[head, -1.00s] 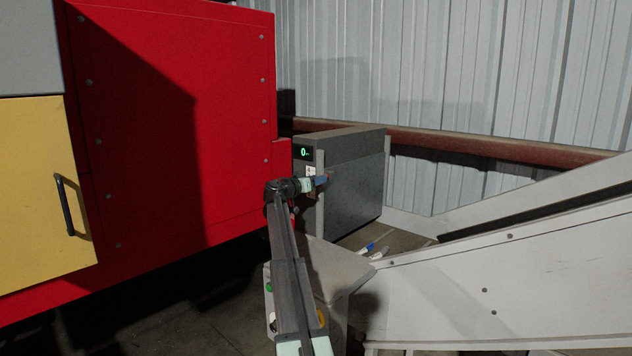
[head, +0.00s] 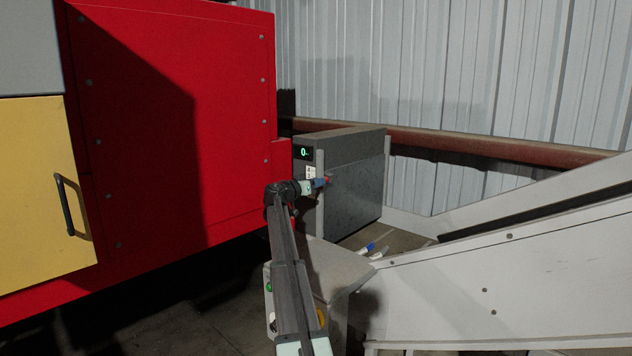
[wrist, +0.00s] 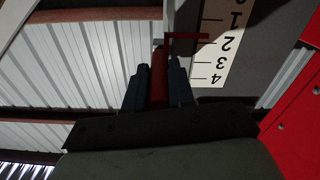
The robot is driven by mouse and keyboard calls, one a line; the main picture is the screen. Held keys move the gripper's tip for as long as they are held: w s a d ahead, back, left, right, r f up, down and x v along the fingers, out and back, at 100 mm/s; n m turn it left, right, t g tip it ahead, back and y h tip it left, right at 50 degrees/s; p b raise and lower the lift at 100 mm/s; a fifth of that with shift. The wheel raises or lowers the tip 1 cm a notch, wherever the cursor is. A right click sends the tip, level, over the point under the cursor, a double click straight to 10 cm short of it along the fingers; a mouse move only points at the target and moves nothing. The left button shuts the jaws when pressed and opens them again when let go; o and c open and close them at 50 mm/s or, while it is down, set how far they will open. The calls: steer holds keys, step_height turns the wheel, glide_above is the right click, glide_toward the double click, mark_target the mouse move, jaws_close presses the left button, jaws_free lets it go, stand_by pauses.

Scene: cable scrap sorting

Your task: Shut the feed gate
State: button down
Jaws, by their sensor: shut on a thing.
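The feed gate (head: 352,190) is a grey sheet between upright posts on the grey feed box. Its red handle (head: 328,180) sticks out at the near left post. In the wrist view the red handle (wrist: 159,78) is between the two dark fingers of my gripper (wrist: 158,88), which is shut on it. A thin red pointer (wrist: 190,36) lies by the white scale (wrist: 222,55), near the 2. In the head view my gripper (head: 320,182) is at the front of the gate, and its fingers are small there. The gate's lower edge is hard to make out.
A green display (head: 303,153) on the box reads 0. A big red machine (head: 190,130) stands left, close to my arm. A white sloping chute (head: 500,270) is on the right. A grey pedestal with buttons (head: 338,272) stands below my arm. Several cable pieces (head: 372,249) lie beside the box.

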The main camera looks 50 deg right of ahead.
step_height(320, 180, down, 5)
steer(key=shift+r, duration=0.15)
steer(key=c, duration=1)
jaws_free()
steer(key=shift+r, duration=0.1)
steer(key=a, duration=1.4)
